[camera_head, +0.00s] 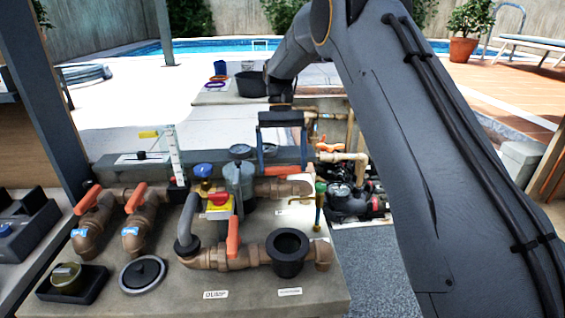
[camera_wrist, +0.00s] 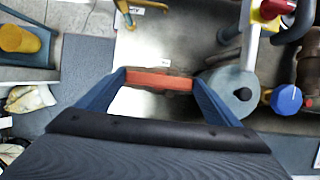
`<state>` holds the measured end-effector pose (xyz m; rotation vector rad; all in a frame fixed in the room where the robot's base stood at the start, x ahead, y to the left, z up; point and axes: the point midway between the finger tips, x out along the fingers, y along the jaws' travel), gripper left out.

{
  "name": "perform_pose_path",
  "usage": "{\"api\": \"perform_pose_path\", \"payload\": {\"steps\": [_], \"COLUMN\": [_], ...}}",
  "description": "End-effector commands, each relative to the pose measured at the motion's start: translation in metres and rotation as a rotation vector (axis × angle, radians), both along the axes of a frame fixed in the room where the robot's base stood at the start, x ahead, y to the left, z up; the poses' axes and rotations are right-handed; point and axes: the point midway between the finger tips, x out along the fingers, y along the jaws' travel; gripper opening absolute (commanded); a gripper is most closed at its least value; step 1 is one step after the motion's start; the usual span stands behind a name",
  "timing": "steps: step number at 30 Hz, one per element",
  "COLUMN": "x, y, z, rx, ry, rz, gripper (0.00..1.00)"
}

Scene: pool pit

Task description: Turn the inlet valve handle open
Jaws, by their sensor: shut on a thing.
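An orange valve handle (camera_head: 281,170) sits on the brown pipework at the back right of the bench, right of a grey filter housing (camera_head: 239,182). My gripper (camera_head: 283,168) reaches down over it from above. In the wrist view, the orange handle (camera_wrist: 158,80) lies crosswise between the two blue fingers of my gripper (camera_wrist: 160,85), touching both. The gripper is shut on the handle. The valve body under the handle is mostly hidden, and I cannot read the label plates nearby.
More orange handles (camera_head: 88,199) stand on the left pipes, another (camera_head: 233,237) at the front. Close to my gripper are a blue knob (camera_head: 203,170), a red-and-yellow valve (camera_head: 218,205) and a thin brass tap (camera_head: 318,205). A black cup (camera_head: 287,252) stands in front. A pump (camera_head: 350,199) lies beyond the right edge.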

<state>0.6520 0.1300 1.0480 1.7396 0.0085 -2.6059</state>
Motion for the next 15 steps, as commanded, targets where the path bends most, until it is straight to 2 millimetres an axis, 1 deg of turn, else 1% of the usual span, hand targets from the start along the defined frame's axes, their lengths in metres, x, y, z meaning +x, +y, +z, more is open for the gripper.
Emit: {"api": "perform_pose_path", "payload": {"steps": [13,14,15], "x": [0.0006,0.0006,0.0006], "y": [0.0002,0.0002,0.0002], "z": [0.0016,0.0016,0.0015], "rx": [0.001,0.001,0.000], "ry": [-0.003,-0.003,-0.003], "rz": [0.012,0.012,0.011], "gripper": [0.64,0.91,0.94]}}
